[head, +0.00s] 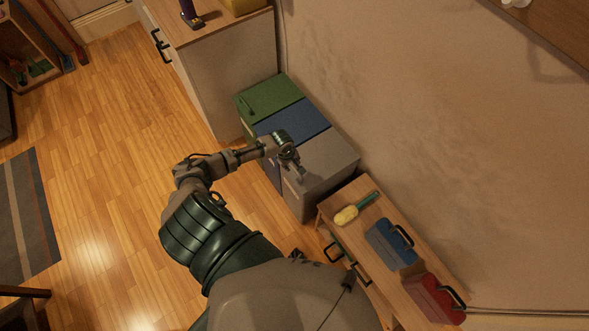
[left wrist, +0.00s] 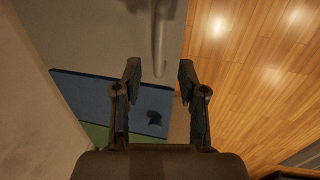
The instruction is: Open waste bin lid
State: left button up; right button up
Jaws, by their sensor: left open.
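A waste bin unit stands against the wall, with a green lid (head: 270,98), a blue lid (head: 303,121) and a grey lid (head: 328,158). All three lids look shut. My left gripper (head: 298,172) is over the front edge of the grey lid. In the left wrist view the gripper (left wrist: 158,68) is open, with its two fingers apart. A grey bar-like handle (left wrist: 159,42) lies ahead, with its near end around the gap between the fingertips. I cannot tell whether they touch. The blue lid also shows there (left wrist: 92,92). My right gripper is not in view.
A wooden table (head: 373,225) beside the bins holds a yellow duster (head: 347,215), a blue toolbox (head: 388,245) and a red toolbox (head: 432,298). A cabinet (head: 235,75) stands past the green bin.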

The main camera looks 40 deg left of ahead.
aim_at(295, 169)
pick_arm(q)
jog(key=f, duration=0.3)
jog(key=w+f+b, duration=0.1)
jog(key=f, duration=0.1)
jog(key=shift+d, duration=0.2)
jog(key=shift+f, duration=0.5)
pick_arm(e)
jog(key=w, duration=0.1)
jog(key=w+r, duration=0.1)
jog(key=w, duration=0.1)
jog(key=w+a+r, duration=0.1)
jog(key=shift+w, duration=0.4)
pick_arm(q)
grip_shut()
